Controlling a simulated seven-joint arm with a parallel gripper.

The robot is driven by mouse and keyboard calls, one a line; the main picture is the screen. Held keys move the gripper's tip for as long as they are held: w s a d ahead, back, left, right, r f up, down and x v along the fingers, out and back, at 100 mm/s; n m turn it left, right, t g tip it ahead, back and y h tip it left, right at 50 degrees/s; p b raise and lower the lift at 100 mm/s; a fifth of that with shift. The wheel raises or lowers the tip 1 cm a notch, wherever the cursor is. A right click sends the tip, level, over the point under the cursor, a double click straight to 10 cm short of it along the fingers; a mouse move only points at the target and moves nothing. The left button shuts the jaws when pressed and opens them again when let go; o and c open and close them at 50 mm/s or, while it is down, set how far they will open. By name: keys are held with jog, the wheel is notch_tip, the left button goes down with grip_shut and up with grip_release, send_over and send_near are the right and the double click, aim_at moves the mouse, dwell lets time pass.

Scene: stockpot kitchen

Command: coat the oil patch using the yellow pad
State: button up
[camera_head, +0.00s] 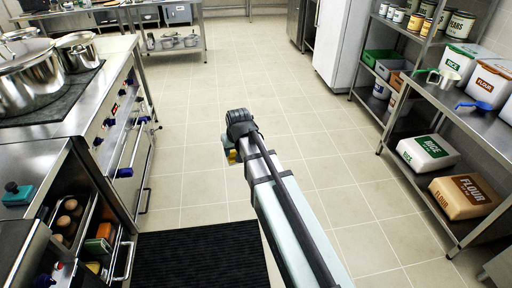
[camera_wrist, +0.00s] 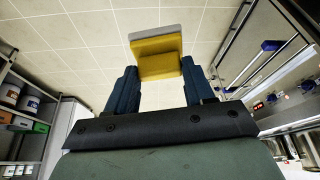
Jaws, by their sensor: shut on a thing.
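My gripper (camera_wrist: 157,88) is shut on the yellow pad (camera_wrist: 158,66), which sits tilted between its two dark blue fingers. The pad is a yellow block with a grey-white layer on its outer side. In the head view the yellow pad (camera_head: 232,156) shows as a small patch beside the end of my arm, above the tiled floor. My gripper (camera_head: 229,150) is mostly hidden there by the arm. I cannot make out an oil patch in either view.
A steel stove (camera_head: 125,130) with a stockpot (camera_head: 30,85) stands on the left. A black mat (camera_head: 200,258) lies in front. Steel shelving (camera_head: 455,105) with flour and rice bags stands on the right. The middle floor is clear.

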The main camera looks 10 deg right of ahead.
jog(key=s+a+r+n+g+y, duration=0.1)
jog(key=s+a+r+n, duration=0.4)
jog(key=a, duration=2.1)
jog(key=s+a+r+n+g+y, duration=0.1)
jog(key=s+a+r+n, duration=0.4)
jog(key=a, duration=2.2)
jog(key=s+a+r+n+g+y, duration=0.1)
jog(key=s+a+r+n, duration=0.4)
jog(key=s+a, duration=0.9)
jog(key=a+r+g, duration=0.1)
jog(key=a, duration=1.1)
jog(key=shift+s+a+r+n+g+y, duration=0.2)
jog(key=shift+a+r+n+g+y, duration=0.1)
jog(key=shift+a+n, duration=0.1)
jog(key=shift+f, duration=0.1)
jog(key=shift+f, duration=2.9)
jog(key=shift+f, duration=0.55)
notch_tip(320, 180, up, 7)
